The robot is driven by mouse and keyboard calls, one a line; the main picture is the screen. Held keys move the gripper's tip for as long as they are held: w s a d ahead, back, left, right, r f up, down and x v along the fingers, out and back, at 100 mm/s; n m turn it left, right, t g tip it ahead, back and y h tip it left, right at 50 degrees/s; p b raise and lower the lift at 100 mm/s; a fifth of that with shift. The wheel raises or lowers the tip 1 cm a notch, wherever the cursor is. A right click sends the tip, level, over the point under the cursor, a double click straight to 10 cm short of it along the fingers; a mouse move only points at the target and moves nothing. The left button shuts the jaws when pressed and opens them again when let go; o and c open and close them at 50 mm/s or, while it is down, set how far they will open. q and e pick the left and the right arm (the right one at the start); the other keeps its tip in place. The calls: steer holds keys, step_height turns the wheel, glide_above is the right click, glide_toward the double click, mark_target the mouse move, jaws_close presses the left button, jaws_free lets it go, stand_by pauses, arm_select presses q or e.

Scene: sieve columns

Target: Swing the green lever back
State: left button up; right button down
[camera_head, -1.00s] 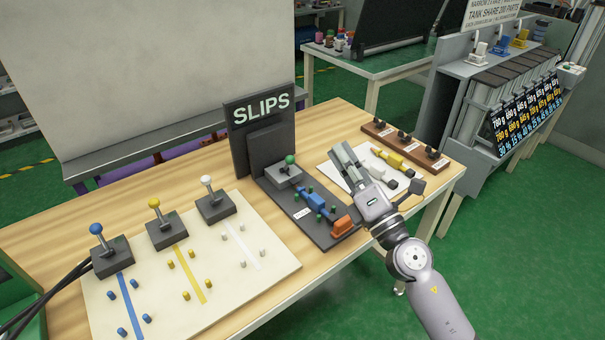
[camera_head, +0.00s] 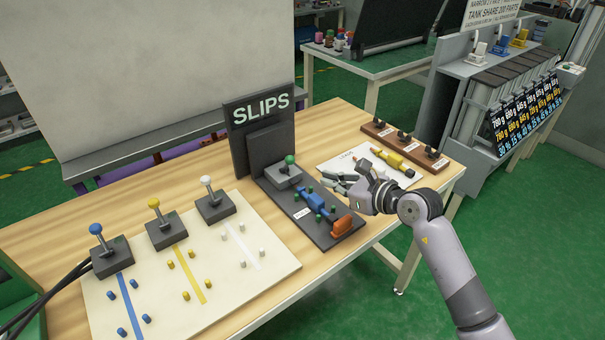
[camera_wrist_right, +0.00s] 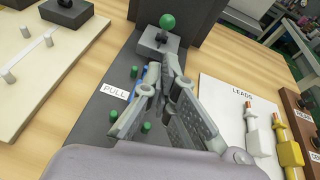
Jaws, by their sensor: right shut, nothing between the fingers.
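The green lever (camera_head: 290,161) is a short stick with a green ball knob on a grey block, at the back of the dark board under the SLIPS sign. It also shows in the right wrist view (camera_wrist_right: 167,22), beyond the fingertips. My right gripper (camera_head: 326,179) is shut and empty, reaching in from the right, low over the right side of the dark board. Its fingers point left, toward the board, and stop short of the knob. In the right wrist view the fingers (camera_wrist_right: 161,70) hide part of the board. My left gripper is not in view.
A blue connector (camera_head: 315,201) lies between green pegs on the dark board (camera_head: 312,228), with an orange piece (camera_head: 341,226) in front. A white LEADS sheet (camera_head: 345,160) with a yellow lead lies right. The pale board (camera_head: 215,265) at left carries blue, yellow and white levers.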

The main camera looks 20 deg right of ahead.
steer(key=x, duration=1)
